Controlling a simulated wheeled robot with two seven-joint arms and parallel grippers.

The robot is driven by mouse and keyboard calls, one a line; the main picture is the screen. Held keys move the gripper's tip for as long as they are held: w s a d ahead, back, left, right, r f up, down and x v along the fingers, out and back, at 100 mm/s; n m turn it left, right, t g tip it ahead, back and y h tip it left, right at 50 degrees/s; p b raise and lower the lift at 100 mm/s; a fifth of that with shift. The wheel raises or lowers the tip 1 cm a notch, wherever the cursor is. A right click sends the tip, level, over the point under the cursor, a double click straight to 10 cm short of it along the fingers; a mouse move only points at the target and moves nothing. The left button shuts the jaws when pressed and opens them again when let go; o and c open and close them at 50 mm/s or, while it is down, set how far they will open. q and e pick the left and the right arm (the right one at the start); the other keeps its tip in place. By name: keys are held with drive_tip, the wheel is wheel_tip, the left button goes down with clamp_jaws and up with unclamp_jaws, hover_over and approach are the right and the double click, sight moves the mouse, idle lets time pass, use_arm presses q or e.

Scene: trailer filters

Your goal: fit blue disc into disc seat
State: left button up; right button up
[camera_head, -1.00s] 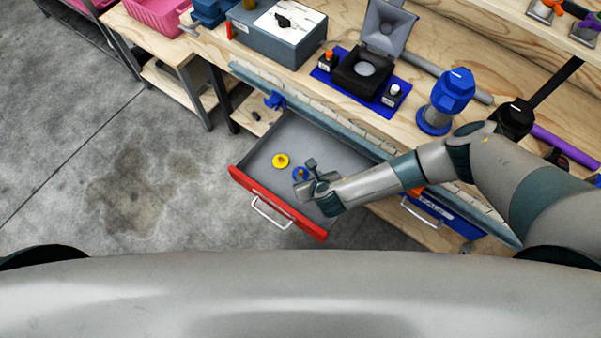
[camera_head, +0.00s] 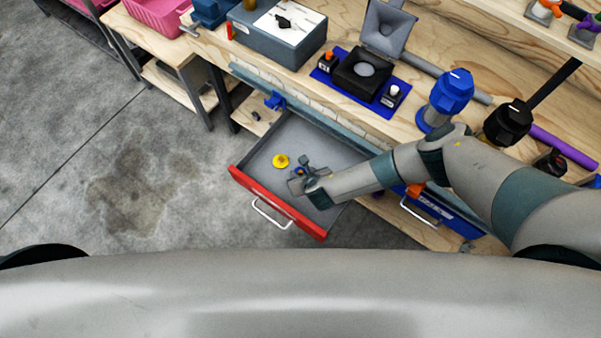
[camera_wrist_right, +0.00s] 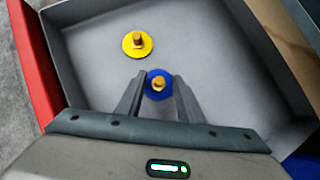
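The blue disc (camera_wrist_right: 160,92) with a brass-coloured knob lies in the open drawer. In the head view the blue disc (camera_head: 299,170) is mostly hidden by my right gripper (camera_head: 304,175). In the wrist view my right gripper (camera_wrist_right: 157,95) is open, with one finger on each side of the blue disc. I cannot tell whether the fingers touch it. A black block with a round grey recess (camera_head: 366,69), possibly the disc seat, stands on a blue base on the bench. My left gripper is not in view.
A yellow disc (camera_head: 280,161) lies in the drawer (camera_head: 341,152) beside the blue one; it also shows in the wrist view (camera_wrist_right: 138,43). The drawer has a red front (camera_head: 262,196). A blue-capped cylinder (camera_head: 449,98) and a grey box (camera_head: 275,38) stand on the bench.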

idle(0.4)
clamp_jaws()
drive_tip(key=shift+r, duration=0.15)
drive_tip(key=shift+r, duration=0.5)
wheel_tip(320, 180, up, 3)
drive_tip(key=shift+d, duration=0.1)
drive_tip(key=s+d+r+b, duration=0.2)
drive_tip(key=d+r, duration=0.4)
drive_tip(key=d, duration=0.5)
drive_tip(key=shift+s+r, duration=0.25)
drive_tip(key=shift+r, duration=0.1)
drive_tip(key=shift+d, duration=0.1)
